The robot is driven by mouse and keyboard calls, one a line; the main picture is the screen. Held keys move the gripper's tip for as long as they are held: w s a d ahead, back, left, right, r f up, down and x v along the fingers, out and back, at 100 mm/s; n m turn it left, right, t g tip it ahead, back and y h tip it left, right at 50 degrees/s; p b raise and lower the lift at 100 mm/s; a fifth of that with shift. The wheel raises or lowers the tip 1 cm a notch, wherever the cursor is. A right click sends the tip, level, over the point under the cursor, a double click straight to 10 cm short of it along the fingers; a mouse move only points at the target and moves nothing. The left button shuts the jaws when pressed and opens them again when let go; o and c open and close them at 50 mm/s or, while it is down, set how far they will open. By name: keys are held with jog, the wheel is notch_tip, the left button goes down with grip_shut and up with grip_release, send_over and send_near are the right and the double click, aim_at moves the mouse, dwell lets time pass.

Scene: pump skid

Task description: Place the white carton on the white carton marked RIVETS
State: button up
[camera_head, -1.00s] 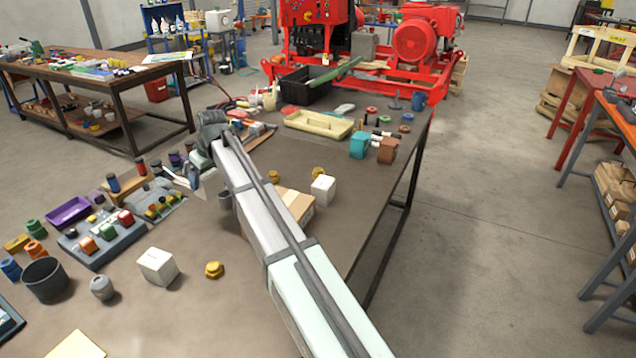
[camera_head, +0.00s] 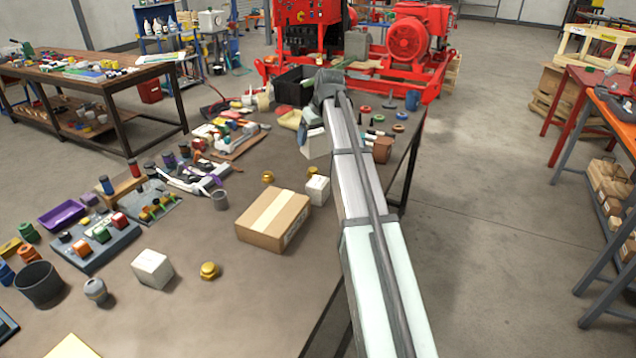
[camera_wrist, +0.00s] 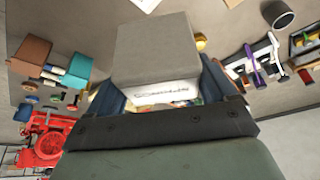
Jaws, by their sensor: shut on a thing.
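My gripper (camera_head: 304,135) is over the far part of the bench in the head view, shut on a white carton (camera_head: 317,145). In the wrist view the held carton (camera_wrist: 158,50) fills the space between the fingers; dark lettering on its near side is too unclear to read. A second white carton (camera_head: 317,188) stands on the bench behind the brown box, nearer the camera than my gripper. A third white carton (camera_head: 152,268) stands at the front left. I cannot read which one is marked RIVETS.
A taped brown box (camera_head: 272,220) lies beside the second white carton. Teal (camera_wrist: 90,70) and brown (camera_wrist: 34,52) blocks are near the gripper. Bare bench lies in front of the brown box.

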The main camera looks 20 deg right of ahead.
jog(key=shift+s+d+r+m, duration=0.2)
jog(key=shift+s+m, duration=0.2)
jog(key=shift+s, duration=0.2)
jog(key=shift+s+d+f+m+h, duration=0.1)
jog(key=shift+f+m+h, duration=0.15)
jog(key=shift+m+h, duration=0.25)
send_over(318, 181)
jog(key=shift+s+f, duration=0.1)
jog(key=shift+f, duration=4.85)
jog(key=shift+f, duration=0.2)
jog(key=o, duration=1.1)
jog(key=shift+c, duration=0.2)
jog(key=shift+r, duration=0.1)
jog(key=v, duration=1.2)
jog(key=shift+r, duration=0.1)
